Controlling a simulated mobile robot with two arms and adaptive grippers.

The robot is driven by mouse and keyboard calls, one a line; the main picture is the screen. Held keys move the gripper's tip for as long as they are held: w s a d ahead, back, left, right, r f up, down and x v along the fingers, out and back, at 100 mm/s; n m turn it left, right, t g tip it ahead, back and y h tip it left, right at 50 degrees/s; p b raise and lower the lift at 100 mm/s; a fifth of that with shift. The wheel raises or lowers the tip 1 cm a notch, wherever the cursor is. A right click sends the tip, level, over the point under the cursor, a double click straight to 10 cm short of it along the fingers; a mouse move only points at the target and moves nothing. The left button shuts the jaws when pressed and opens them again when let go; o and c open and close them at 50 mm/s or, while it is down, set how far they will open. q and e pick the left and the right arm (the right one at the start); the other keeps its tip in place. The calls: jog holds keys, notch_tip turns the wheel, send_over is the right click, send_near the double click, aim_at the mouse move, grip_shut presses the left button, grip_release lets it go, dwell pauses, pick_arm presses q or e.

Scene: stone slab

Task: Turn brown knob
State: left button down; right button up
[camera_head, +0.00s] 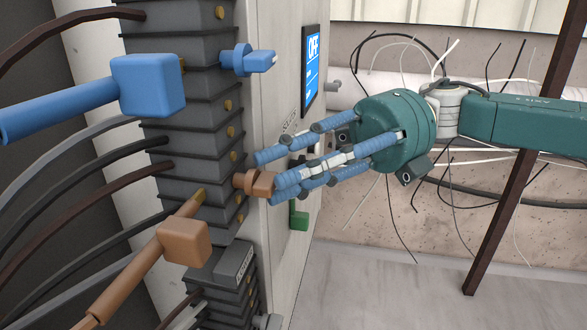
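The brown knob (256,183) sticks out to the right from the stack of dark grey blocks, left of the pale cabinet face. My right gripper (270,174) has a teal palm and blue fingers and comes in from the right. Its fingers point left at the knob, with one fingertip above and the others at the knob's right end. The fingers are spread apart and do not look closed on the knob. I cannot tell whether they touch it. My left gripper is not in view.
A blue knob (247,59) sits higher on the stack. A blue plug (150,85) and a brown plug (184,243) stand out at left, among dark cables. A screen (311,72) reads OFF. A green part (299,221) lies below my fingers. A brown post (516,175) stands at right.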

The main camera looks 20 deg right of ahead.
jog(key=v, duration=1.2)
jog(key=shift+d, duration=0.1)
